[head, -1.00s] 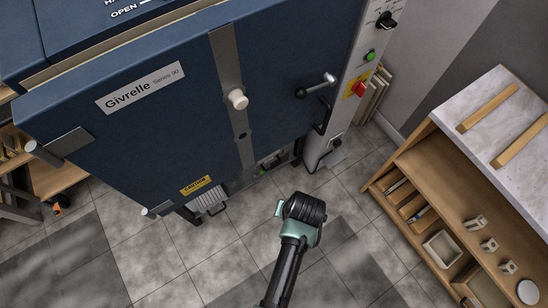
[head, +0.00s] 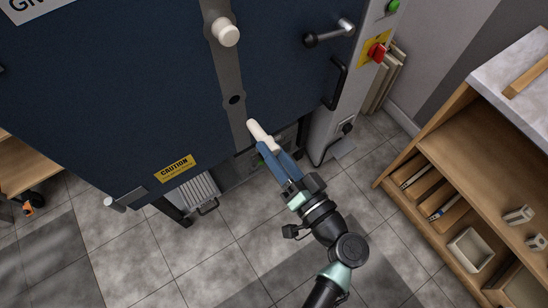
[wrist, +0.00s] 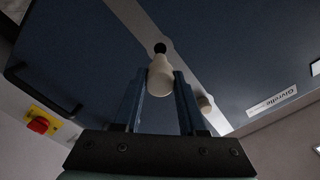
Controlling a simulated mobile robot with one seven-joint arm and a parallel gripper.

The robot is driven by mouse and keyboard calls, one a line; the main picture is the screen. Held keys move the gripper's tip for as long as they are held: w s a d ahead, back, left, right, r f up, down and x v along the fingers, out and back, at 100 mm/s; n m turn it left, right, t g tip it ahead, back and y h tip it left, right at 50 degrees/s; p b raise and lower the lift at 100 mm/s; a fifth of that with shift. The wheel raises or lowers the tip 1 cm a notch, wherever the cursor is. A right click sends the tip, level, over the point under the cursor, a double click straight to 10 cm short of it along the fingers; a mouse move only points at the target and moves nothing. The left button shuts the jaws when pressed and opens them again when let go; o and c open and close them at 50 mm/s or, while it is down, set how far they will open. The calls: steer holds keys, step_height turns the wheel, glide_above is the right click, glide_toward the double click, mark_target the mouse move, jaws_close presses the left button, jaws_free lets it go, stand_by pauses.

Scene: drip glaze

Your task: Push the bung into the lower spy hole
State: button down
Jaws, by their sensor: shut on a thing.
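The cream bung (head: 258,131) is clamped between the blue fingers of my gripper (head: 270,148). Its free end points up and left toward the kiln door. The lower spy hole (head: 235,99) is a small dark opening in the grey strip of the blue door, and it is empty. In the head view the bung's tip appears below and right of the hole, apart from it. In the wrist view the bung (wrist: 161,77) stands upright between the fingertips (wrist: 160,84), with the dark hole (wrist: 160,48) just beyond its tip. The exact gap cannot be told.
Another white bung (head: 226,32) sits higher on the same strip. A door handle (head: 330,34) and a red switch (head: 377,51) are to the right. A wooden shelf unit (head: 420,150) stands at the right. The tiled floor between is clear.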

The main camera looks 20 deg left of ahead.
mark_target(258, 132)
steer(key=shift+w+a+r, duration=0.1)
steer(key=shift+w+a, duration=0.05)
steer(key=shift+p+x, duration=0.4)
steer(key=shift+x, duration=2.15)
steer(key=c, duration=1.2)
jaws_free()
jaws_close()
steer(key=shift+w+a+b, duration=0.15)
steer(key=shift+a+b, duration=0.05)
steer(key=shift+b, duration=0.25)
steer(key=shift+b, duration=0.55)
steer(key=shift+b+x, duration=1.35)
steer(key=shift+x, duration=1.5)
